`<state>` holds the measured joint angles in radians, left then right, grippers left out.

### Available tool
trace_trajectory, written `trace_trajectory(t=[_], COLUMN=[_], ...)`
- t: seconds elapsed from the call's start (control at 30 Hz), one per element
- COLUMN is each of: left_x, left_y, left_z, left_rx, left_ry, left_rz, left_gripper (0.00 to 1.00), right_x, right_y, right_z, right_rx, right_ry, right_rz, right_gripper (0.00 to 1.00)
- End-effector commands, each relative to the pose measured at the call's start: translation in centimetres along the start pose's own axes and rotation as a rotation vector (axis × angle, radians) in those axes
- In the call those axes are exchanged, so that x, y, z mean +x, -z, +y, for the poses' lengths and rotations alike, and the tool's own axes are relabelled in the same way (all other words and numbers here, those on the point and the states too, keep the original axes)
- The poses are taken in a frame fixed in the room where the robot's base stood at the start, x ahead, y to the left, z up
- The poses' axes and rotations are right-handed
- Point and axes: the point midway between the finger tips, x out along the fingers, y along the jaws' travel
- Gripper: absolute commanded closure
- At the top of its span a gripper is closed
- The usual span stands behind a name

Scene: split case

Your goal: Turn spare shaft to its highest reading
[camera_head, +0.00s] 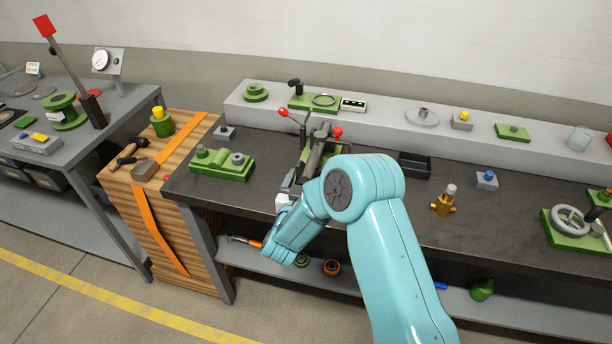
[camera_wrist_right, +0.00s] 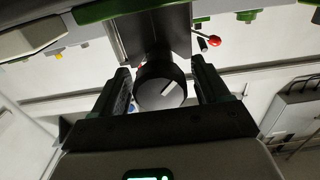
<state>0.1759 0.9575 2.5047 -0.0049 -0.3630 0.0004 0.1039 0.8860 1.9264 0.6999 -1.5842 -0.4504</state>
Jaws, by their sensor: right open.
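The spare shaft appears to be the dark cylinder (camera_head: 314,158) lying in a grey cradle on the dark bench. In the right wrist view its round end face (camera_wrist_right: 158,95) points at the camera and carries a short pale line, tilted. My right gripper (camera_head: 288,192) is at the near end of the cradle, largely hidden by my own arm. In the right wrist view my right gripper (camera_wrist_right: 165,80) is open, with one finger on each side of the shaft end. I cannot tell whether the fingers touch it. My left gripper is out of view.
Red-knobbed levers (camera_head: 284,112) stand by the cradle. A small box with a lit display (camera_head: 353,104) sits on the raised shelf. A green fixture (camera_head: 222,164) is left of the cradle, and a black tray (camera_head: 415,164) is right. A dial gauge (camera_head: 102,62) stands on the left table.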

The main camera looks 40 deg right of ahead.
Motion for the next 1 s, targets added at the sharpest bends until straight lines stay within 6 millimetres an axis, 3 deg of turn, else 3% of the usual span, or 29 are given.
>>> trace_trajectory(t=[0.37, 0.4, 0.53, 0.57, 1.0], left_x=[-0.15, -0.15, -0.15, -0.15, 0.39], left_y=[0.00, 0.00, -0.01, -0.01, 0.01], left_z=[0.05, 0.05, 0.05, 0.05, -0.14], left_rx=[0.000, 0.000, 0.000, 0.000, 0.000], left_ry=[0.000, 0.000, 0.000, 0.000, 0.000], left_rz=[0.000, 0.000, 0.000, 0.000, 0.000], left_gripper=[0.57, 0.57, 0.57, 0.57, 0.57], right_x=[0.89, 0.89, 0.87, 0.86, 0.83], right_y=[0.01, 0.01, 0.02, 0.02, -0.12], right_z=[-0.10, -0.10, -0.09, -0.09, -0.15], right_rx=[0.001, 0.001, 0.001, 0.001, -0.094], right_ry=[0.001, 0.001, 0.001, 0.001, 0.001], right_rz=[0.001, 0.001, 0.001, 0.001, 0.001], right_gripper=[0.25, 0.32, 0.74, 0.77, 0.76])
